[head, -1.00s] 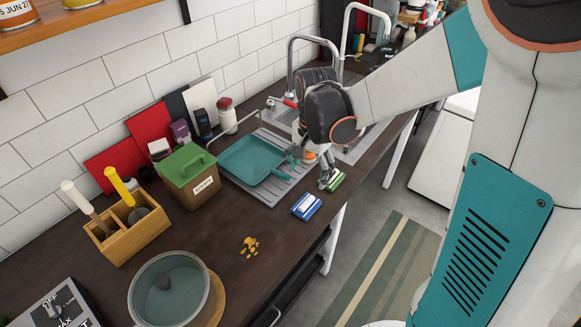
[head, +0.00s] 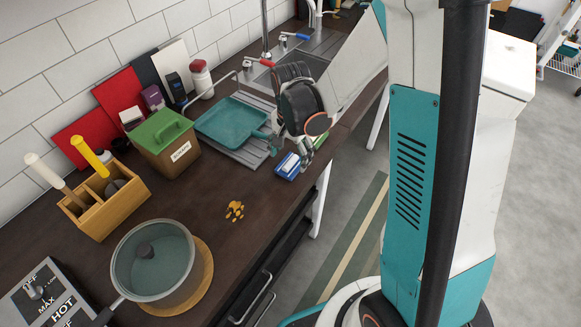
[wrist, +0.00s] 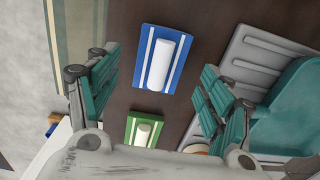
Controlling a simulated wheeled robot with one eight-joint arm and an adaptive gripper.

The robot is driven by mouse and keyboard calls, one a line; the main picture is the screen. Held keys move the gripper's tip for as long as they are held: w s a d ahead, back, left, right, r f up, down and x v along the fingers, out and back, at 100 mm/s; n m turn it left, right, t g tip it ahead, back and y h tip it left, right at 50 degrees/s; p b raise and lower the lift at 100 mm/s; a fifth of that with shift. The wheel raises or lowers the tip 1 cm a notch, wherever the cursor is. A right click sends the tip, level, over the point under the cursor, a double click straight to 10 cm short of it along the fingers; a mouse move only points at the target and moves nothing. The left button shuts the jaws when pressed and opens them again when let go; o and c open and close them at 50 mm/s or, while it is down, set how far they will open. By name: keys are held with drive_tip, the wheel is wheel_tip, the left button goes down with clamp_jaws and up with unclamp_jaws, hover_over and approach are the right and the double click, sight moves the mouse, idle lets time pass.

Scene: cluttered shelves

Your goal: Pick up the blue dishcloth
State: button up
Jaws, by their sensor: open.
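The blue dishcloth (head: 287,166) lies flat on the dark counter near its front edge. In the wrist view the blue dishcloth (wrist: 177,79) shows white stripes and a white roll-shaped piece on top, ahead of and between my fingers. My gripper (head: 292,150) is open and empty, just above and behind the cloth in the head view. In the wrist view my gripper (wrist: 158,88) has its teal fingers spread wide, one on each side, apart from the cloth. A similar green cloth (wrist: 145,132) lies beside the blue one, partly hidden by my gripper in the head view.
A teal pan (head: 232,122) on a grey drainboard (head: 247,155) stands close left of my gripper. A green-lidded box (head: 168,145), utensil holder (head: 110,205) and glass-lidded pot (head: 152,260) stand further left.

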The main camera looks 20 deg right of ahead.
sight(291, 161)
wheel_tip(291, 161, down, 3)
drive_tip(key=shift+f+b, duration=0.2)
drive_tip(key=shift+b, duration=0.35)
drive_tip(key=shift+r, duration=0.1)
drive_tip(key=c, duration=1.1)
drive_tip(key=shift+o, duration=0.2)
wheel_tip(291, 161, up, 20)
drive_tip(key=p, duration=0.6)
drive_tip(key=shift+p, duration=0.35)
